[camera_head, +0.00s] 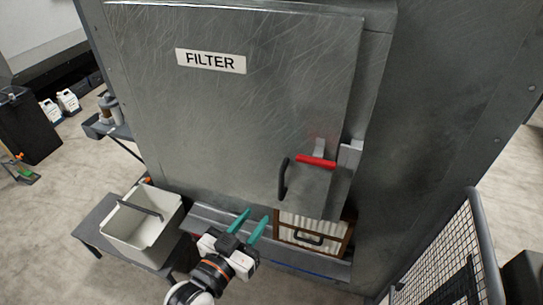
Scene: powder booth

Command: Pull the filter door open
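The grey metal filter door (240,115) fills the middle of the head view, with a white FILTER label near its top. A black pull handle (283,179) is at its lower right, beside a red latch handle (316,161). The door appears to stand slightly out from the cabinet at its right side. A brown-framed pleated filter (340,238) shows below its lower right corner. My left gripper (256,214) has teal fingers spread apart, with nothing between them. It is below and left of the black handle, apart from it. My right gripper is not in view.
A pale bin (128,236) stands on a low grey table (92,222) at lower left. A wire mesh cart (440,262) stands at lower right. White jugs (68,100) stand far left. The floor in front of the low table looks clear.

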